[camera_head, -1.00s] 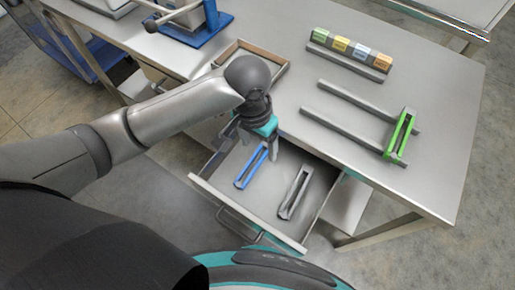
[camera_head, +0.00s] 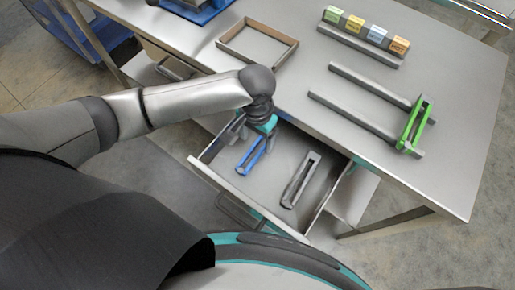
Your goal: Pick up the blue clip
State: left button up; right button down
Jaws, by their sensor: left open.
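The blue clip (camera_head: 251,157) lies in the open drawer (camera_head: 225,180), towards its left side. It is long and narrow, and its upper end is partly hidden by my gripper. My left gripper (camera_head: 254,138) is open and points down over the upper end of the clip. I cannot tell whether its fingers touch the clip. A grey clip (camera_head: 300,180) of like shape lies in the drawer to the right of the blue one. My right gripper is not in view.
On the table (camera_head: 450,170) stand a green clip (camera_head: 415,125) across two grey rails (camera_head: 365,122), a row of coloured labelled blocks (camera_head: 376,34) and a shallow open tray (camera_head: 233,55). The drawer walls surround both clips.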

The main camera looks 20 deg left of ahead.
aim_at(256, 154)
pick_arm(q)
notch_tip(256, 154, down, 5)
jog(key=shift+s+a+r+b, duration=0.1)
jog(key=shift+r+b, duration=0.1)
jog(key=shift+b, duration=0.6)
jog(key=shift+c, duration=0.2)
grip_shut()
